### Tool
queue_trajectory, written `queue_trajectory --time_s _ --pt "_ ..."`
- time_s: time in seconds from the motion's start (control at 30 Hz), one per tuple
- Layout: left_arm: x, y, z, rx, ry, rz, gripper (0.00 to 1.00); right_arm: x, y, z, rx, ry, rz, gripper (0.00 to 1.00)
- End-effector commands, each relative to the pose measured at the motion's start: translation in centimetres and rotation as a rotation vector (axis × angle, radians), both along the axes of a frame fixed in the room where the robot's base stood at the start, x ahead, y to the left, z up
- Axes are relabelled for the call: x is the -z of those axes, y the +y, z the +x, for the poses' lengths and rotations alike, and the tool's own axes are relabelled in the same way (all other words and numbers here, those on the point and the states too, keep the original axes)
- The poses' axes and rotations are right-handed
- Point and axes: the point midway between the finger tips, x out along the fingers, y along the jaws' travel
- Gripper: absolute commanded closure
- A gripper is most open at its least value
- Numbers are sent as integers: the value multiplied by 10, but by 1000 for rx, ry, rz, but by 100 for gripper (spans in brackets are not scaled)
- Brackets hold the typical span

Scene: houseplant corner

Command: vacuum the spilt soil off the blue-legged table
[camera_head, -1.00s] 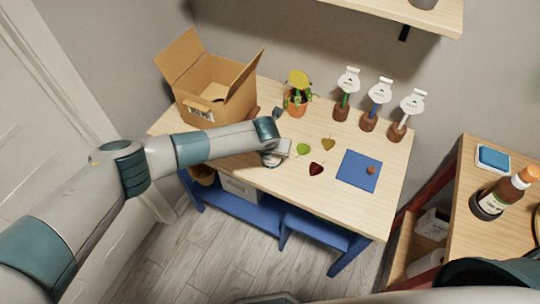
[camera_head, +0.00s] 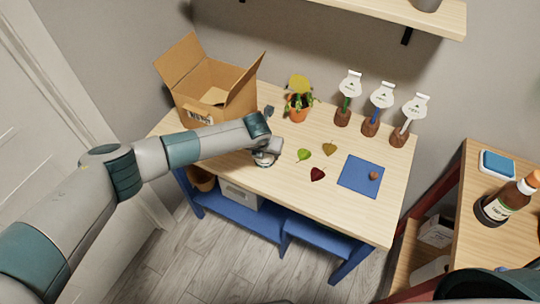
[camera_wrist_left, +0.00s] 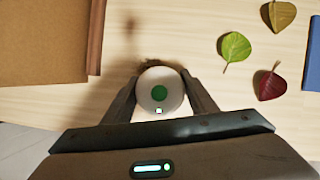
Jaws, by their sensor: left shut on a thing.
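The blue-legged table (camera_head: 225,178) has a pale wooden top. My left gripper (camera_head: 266,152) is over its front left part, shut on a small white round hand vacuum. In the left wrist view the vacuum (camera_wrist_left: 160,90) shows from above, white with a green disc, between the two fingers of my left gripper (camera_wrist_left: 160,88). A brown patch, seemingly spilt soil (camera_wrist_left: 161,65), shows just past the vacuum's far edge. The arm and vacuum hide part of the tabletop. I cannot tell whether the vacuum touches it. My right gripper is not in view.
An open cardboard box (camera_head: 212,97) stands at the back left, beside a potted plant (camera_head: 298,104). Several labelled markers stand along the back right. Green (camera_head: 304,154), ochre (camera_head: 330,148) and dark red (camera_head: 317,174) leaves and a blue mat (camera_head: 360,174) lie right of the vacuum.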

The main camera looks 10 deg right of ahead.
Motion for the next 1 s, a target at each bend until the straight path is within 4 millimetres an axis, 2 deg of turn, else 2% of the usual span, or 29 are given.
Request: queue_trajectory --time_s 0.13,0.63,1.0 --pt "-1 6 5 -1 -2 -1 69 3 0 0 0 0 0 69" --pt "-1 9 8 0 -1 -2 69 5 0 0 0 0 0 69" --pt "2 30 23 -1 -2 -1 69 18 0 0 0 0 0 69"
